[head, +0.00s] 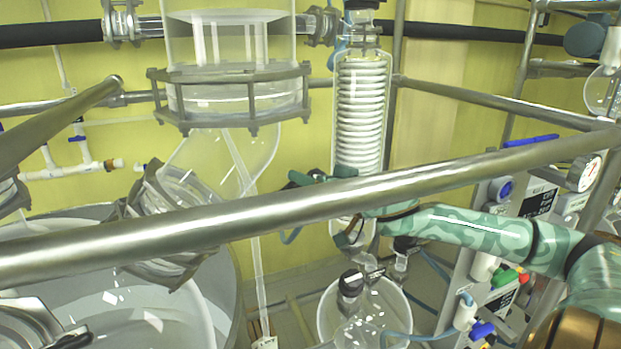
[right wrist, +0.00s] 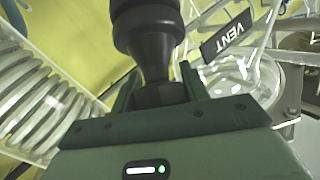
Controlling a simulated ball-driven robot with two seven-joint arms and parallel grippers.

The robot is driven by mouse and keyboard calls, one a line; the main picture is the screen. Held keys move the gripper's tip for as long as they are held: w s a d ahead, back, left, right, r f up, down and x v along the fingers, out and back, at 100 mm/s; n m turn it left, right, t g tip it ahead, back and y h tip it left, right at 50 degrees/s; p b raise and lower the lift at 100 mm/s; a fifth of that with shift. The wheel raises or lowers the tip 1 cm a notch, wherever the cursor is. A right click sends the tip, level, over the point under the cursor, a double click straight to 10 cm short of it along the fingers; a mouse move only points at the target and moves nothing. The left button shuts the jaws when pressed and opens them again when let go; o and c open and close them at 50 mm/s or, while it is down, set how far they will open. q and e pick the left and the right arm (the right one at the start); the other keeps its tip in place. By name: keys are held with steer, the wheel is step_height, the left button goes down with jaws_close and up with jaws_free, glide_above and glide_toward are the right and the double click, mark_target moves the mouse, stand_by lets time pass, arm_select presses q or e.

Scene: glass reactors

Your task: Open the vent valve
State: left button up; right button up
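A black valve knob (right wrist: 148,25) with a narrow neck and wider base is at the top middle of the right wrist view. A dark tag reading VENT (right wrist: 228,36) is beside it on the right. My right gripper (right wrist: 157,85) has one finger on each side of the knob's base. Whether the fingers press on it or only surround it is unclear. In the head view, my patterned green right arm reaches in from the right, and the gripper (head: 303,179) is partly hidden behind a metal rail, left of the coil condenser's lower end. My left gripper is not in view.
A thick metal rail (head: 250,216) crosses the head view in front of my right gripper. The glass coil condenser (head: 360,105) stands close by, with a round flask (head: 365,315) below. A large glass vessel (head: 235,95) is left of them. Valves and gauges crowd the right.

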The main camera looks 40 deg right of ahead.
steer(key=shift+n+y, duration=0.4)
steer(key=shift+n, duration=0.1)
